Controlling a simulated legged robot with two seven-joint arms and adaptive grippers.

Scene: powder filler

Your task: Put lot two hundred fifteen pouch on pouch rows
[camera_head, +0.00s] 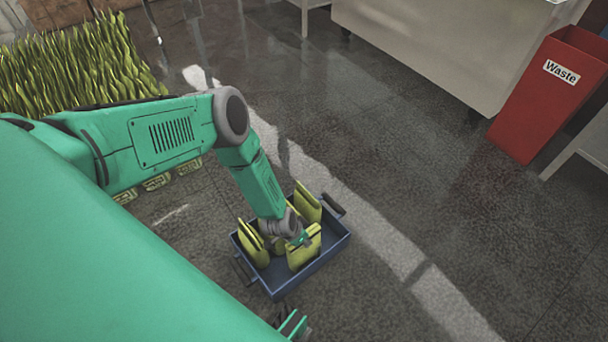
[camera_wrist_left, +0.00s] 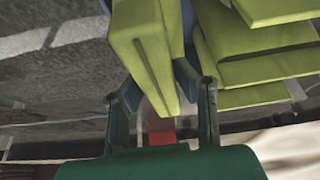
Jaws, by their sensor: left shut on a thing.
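My left gripper (camera_head: 301,240) reaches down into a blue tray (camera_head: 318,266) on the floor. It is shut on a yellow-green pouch (camera_head: 303,255), upright at the tray's front right. In the left wrist view this pouch (camera_wrist_left: 148,45) sits between the two dark fingers (camera_wrist_left: 163,115). Other similar pouches stand in the tray, one at the left (camera_head: 252,243) and one at the back (camera_head: 307,203). No lot number can be read on any pouch. A green and dark part at the bottom edge seems to be my right gripper (camera_head: 293,325); its fingers are unclear.
A red waste bin (camera_head: 548,100) stands at the right beside a grey cabinet (camera_head: 440,45). Yellow-green pouches in dense rows (camera_head: 75,65) fill the upper left. The dark floor (camera_head: 420,190) right of the tray is clear.

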